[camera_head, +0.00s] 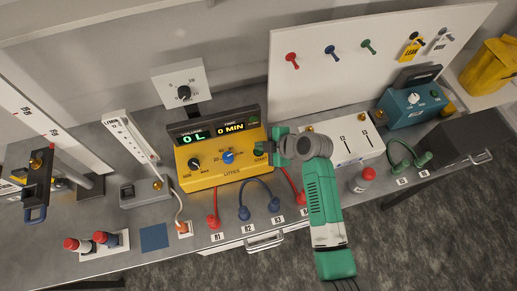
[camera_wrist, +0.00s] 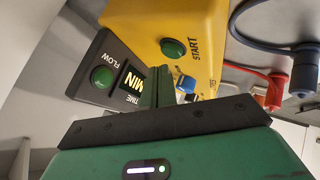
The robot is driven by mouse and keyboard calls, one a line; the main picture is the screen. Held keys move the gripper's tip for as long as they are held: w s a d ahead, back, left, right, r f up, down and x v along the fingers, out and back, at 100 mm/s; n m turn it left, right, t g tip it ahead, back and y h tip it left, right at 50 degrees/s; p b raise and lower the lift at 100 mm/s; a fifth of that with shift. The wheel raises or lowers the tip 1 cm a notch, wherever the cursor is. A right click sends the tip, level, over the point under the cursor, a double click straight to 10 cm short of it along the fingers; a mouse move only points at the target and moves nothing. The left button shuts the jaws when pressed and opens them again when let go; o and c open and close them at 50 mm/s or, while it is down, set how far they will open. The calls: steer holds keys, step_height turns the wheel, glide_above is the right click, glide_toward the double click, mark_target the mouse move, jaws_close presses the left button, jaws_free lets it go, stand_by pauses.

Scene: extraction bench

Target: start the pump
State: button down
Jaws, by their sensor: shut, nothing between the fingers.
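The yellow pump box (camera_head: 232,172) stands mid-bench with a black display reading 0 L and 0 MIN. Its green START button (camera_head: 259,153) is at the right of its face, and my gripper (camera_head: 273,146) is beside it. In the wrist view the START button (camera_wrist: 173,48) shows clear, just beyond my shut, empty fingers (camera_wrist: 159,76). I cannot tell whether the fingertips touch the box. A blue knob (camera_head: 228,157) and a black knob (camera_head: 194,163) are on the same face. A green round lamp (camera_wrist: 102,77) marked FLOW is on the display housing.
Red and blue hoses (camera_head: 245,213) loop along the front edge before the box. A white unit (camera_head: 345,138) stands right of my arm, with a red-capped bottle (camera_head: 362,180) in front. A flow-meter stand (camera_head: 133,150) is at left. A white pegboard (camera_head: 350,75) rises behind.

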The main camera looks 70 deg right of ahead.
steer(key=shift+f+b, duration=0.45)
steer(key=shift+f+b, duration=0.4)
stand_by(0.6)
steer(key=shift+r+p, duration=0.55)
steer(key=shift+r, duration=0.25)
steer(key=shift+r, duration=0.1)
step_height(320, 180, up, 5)
steer(key=p, duration=0.3)
steer(key=shift+p, duration=0.35)
stand_by(0.3)
